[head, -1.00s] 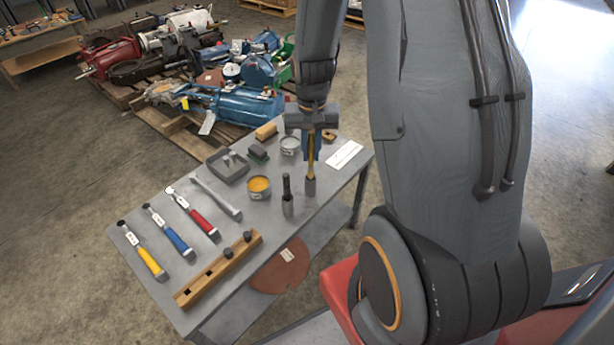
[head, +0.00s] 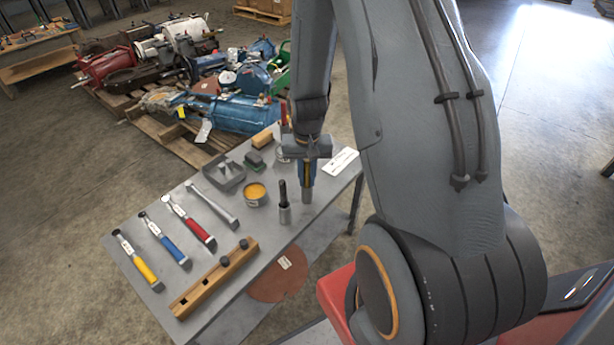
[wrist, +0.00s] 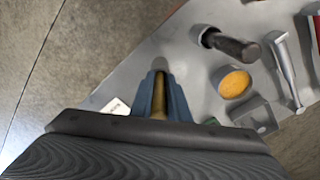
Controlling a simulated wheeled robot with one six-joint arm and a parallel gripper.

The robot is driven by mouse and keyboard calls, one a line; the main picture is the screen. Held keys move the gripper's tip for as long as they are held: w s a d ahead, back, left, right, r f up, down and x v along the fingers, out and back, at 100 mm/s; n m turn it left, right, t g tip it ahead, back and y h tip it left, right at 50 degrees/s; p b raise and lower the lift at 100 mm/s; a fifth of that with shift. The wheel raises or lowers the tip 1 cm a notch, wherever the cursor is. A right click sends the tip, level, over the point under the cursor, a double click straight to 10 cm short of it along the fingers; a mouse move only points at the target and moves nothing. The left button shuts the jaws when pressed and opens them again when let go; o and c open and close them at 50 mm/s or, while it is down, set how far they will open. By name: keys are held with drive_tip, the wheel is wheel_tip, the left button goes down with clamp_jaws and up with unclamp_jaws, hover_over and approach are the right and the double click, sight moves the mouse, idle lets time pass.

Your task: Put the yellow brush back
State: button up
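The yellow brush (head: 305,171) is upright, and its handle shows as a thin golden stick (wrist: 158,109) in the wrist view. My gripper (head: 305,180) points straight down with its blue fingers on both sides of this handle. In the wrist view the fingers (wrist: 160,102) look shut on it, with no clear gap. A grey cylindrical holder (head: 307,197) stands on the table right below the fingertips, and it also shows in the wrist view (wrist: 161,65). The brush's lower end is hidden, apparently inside the holder.
A second holder with a dark handle (head: 283,200) stands close on the left. An open tin of yellow paint (head: 255,193), a grey tray (head: 224,175) and a wooden rack (head: 215,283) are further left. A white card (head: 341,162) lies to the right.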

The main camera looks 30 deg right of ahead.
drive_tip(key=o, duration=0.4)
drive_tip(key=shift+o, duration=0.2)
drive_tip(key=shift+r, duration=0.1)
wheel_tip(320, 180, up, 11)
drive_tip(key=s+a+r+n, duration=0.1)
drive_tip(key=s+a+r, duration=0.1)
drive_tip(key=s+r, duration=0.4)
drive_tip(key=s+a+r+n, duration=0.1)
drive_tip(key=s+r, duration=0.4)
drive_tip(key=s, duration=0.6)
drive_tip(key=shift+s+a+r+n+p, duration=0.3)
drive_tip(key=shift+a+r+n, duration=0.05)
drive_tip(key=shift+a+n, duration=0.05)
drive_tip(key=a+r+n+p, duration=0.2)
drive_tip(key=a+r+p, duration=0.2)
drive_tip(key=a+p, duration=0.3)
drive_tip(key=shift+a+r+n, duration=0.15)
drive_tip(key=shift+n, duration=0.15)
